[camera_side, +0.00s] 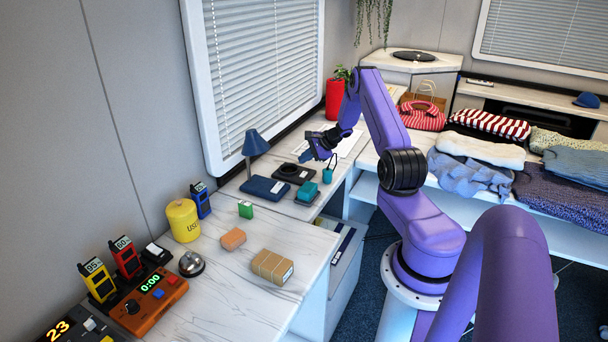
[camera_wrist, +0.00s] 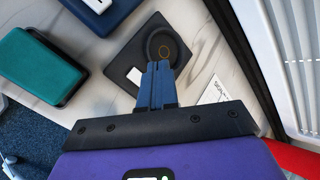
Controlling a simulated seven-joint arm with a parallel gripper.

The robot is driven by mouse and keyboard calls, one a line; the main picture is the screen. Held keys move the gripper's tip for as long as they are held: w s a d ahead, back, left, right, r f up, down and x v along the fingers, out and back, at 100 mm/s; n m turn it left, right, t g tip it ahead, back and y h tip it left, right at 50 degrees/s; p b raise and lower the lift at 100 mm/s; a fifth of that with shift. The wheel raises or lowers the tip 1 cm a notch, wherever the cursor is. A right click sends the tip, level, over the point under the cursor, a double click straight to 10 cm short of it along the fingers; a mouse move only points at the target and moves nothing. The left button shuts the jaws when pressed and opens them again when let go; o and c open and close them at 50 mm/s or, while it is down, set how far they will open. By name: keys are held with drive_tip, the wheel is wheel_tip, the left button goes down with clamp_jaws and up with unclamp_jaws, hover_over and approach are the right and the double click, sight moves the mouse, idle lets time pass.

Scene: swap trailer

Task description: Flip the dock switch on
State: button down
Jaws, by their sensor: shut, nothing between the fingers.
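A dark square pad (camera_wrist: 126,55) with a round black ring and a small white rectangle lies on the marbled counter in the wrist view. It looks like the dock, and the white rectangle (camera_wrist: 135,76) may be its switch; I cannot tell its position. The pad also shows in the side view (camera_side: 285,170). My gripper (camera_wrist: 158,66) is shut and empty, its blue fingers over the pad, with the tips near the ring and right of the white rectangle. In the side view my gripper (camera_side: 305,157) is just right of the pad; contact cannot be told.
A teal box (camera_wrist: 38,66) and a navy box (camera_wrist: 112,12) lie near the pad. A blue lamp (camera_side: 255,143) stands behind the navy box, close to the window wall. A red planter (camera_side: 335,100) stands farther back. White paper (camera_wrist: 213,92) lies right of the fingers.

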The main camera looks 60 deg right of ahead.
drive_tip(key=shift+d+f, duration=0.2)
drive_tip(key=shift+f, duration=1.4)
drive_tip(key=shift+f, duration=0.2)
idle(0.8)
drive_tip(key=shift+f, duration=0.25)
drive_tip(key=shift+d+f, duration=0.1)
drive_tip(key=shift+f, duration=0.1)
idle(0.5)
idle(0.4)
drive_tip(key=shift+a+r, duration=0.2)
drive_tip(key=shift+r, duration=0.45)
drive_tip(key=shift+a+r, duration=0.15)
drive_tip(key=shift+r, duration=1.1)
drive_tip(key=shift+a+r, duration=0.15)
drive_tip(key=shift+r, duration=1.05)
drive_tip(key=shift+w+r, duration=0.1)
